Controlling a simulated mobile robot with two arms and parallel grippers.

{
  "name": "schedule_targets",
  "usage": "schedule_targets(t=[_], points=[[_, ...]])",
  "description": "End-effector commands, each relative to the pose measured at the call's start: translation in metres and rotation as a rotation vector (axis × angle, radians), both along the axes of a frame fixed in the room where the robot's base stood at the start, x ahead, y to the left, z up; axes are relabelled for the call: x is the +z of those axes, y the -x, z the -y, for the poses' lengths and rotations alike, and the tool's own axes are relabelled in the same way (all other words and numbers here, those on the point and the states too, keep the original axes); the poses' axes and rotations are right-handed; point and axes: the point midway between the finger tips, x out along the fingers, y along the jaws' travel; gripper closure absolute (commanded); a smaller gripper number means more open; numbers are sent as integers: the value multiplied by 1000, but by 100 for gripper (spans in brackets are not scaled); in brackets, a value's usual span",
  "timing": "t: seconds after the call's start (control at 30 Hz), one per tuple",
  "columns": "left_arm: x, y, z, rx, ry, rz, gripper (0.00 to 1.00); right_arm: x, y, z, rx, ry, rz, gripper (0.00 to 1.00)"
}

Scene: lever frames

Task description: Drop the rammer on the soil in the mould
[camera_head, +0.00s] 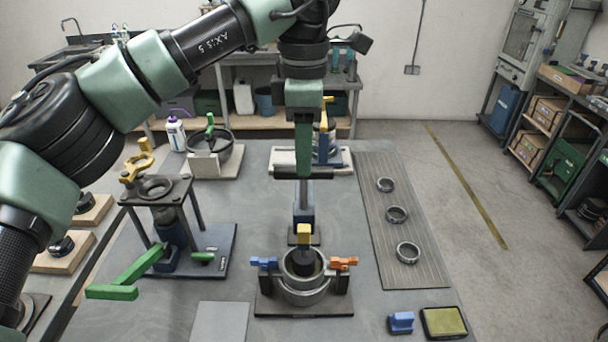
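The mould (303,290) is a grey metal ring on a dark plate, with a blue latch (264,263) at its left and an orange latch (344,263) at its right. Its inside looks dark; I cannot make out the soil surface. A blue and grey upright (303,212), apparently the rammer, stands in line with the mould, with a yellow block (304,236) at the mould's back rim. My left gripper (303,188) points straight down above them, seen edge-on. Its fingers overlap the upright's top, so I cannot tell whether it grips it. My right gripper is out of view.
A stand with a green lever (137,268) is left of the mould. A grey mat (415,230) with 3 rings lies right. A blue block (401,322) and a yellow-green pad (444,322) lie front right. A bowl (215,148) and a bottle (176,133) stand behind.

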Motion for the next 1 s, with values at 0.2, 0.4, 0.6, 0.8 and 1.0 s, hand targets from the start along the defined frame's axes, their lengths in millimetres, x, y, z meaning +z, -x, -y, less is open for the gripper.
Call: schedule_targets(t=[0.2,0.4,0.6,0.8,1.0], points=[[-35,1,0,-2,0,-4,62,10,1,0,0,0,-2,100],[-59,1,0,-1,0,-2,62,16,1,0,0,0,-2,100],[-66,2,0,-1,1,-1,62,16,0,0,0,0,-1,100],[-66,1,0,-1,1,-1,73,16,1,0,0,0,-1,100],[-66,2,0,-1,1,-1,100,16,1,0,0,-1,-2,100]])
